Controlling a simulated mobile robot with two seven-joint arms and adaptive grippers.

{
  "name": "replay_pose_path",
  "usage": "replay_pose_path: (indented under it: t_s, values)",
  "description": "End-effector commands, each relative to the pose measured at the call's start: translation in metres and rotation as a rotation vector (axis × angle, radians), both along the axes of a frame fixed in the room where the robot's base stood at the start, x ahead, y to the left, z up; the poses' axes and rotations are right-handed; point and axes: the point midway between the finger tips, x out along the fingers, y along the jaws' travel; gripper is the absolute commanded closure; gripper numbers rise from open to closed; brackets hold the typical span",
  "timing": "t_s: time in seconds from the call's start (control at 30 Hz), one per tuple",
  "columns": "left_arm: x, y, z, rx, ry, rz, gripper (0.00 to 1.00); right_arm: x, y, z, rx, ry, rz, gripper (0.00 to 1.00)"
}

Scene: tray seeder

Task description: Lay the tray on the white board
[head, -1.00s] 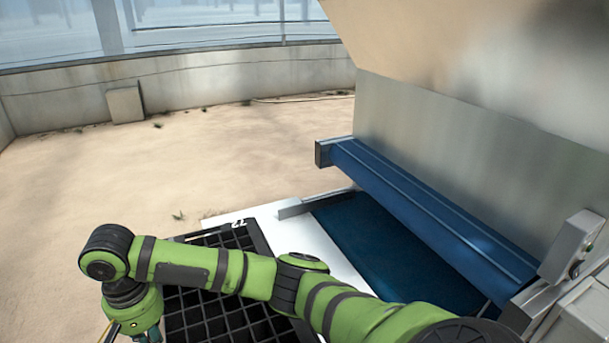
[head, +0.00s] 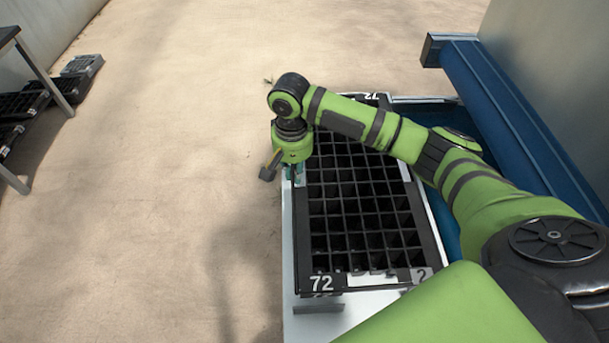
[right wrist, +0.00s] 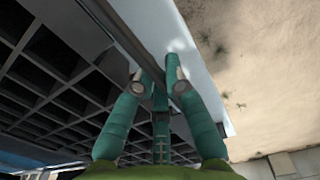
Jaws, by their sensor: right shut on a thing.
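The black cell tray (head: 325,281), marked 72, lies level over the white board (head: 352,304) in the head view. Strips of the board show along its left side and front. I cannot tell whether the tray touches the board. My right gripper (head: 294,174) is at the tray's left long side. In the right wrist view its fingers (right wrist: 157,84) are shut on the tray's rim, with the tray cells (right wrist: 60,75) to the left and the white board (right wrist: 207,85) to the right. My right arm hides part of the tray's far right side. My left gripper is out of view.
A blue machine bar (head: 510,115) and grey panel (head: 560,75) stand close on the right. A table leg (head: 45,75) and several dark trays (head: 22,103) are at the far left. The sandy floor (head: 160,180) between is clear.

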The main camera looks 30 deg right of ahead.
Motion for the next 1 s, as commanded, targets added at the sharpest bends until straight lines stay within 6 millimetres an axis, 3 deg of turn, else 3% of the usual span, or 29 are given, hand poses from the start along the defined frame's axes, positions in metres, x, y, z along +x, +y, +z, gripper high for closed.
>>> replay_pose_path:
  t_s: [0.17,0.5,0.9,0.93,0.97,1.0]
  values:
    - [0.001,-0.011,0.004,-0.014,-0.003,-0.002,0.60,-0.001,-0.020,-0.012,0.000,0.000,0.001,1.00]
    - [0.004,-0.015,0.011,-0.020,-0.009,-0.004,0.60,-0.001,-0.022,-0.050,0.000,0.000,0.002,1.00]
    - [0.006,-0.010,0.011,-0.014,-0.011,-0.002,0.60,-0.001,-0.021,-0.056,0.000,-0.001,0.002,1.00]
    - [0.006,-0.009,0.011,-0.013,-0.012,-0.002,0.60,-0.001,-0.021,-0.056,0.000,-0.001,0.002,0.79]
    - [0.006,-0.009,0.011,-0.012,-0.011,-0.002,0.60,-0.001,-0.021,-0.056,0.000,-0.001,0.002,0.67]
    - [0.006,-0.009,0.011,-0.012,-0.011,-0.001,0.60,-0.001,-0.021,-0.056,0.000,-0.001,0.002,0.64]
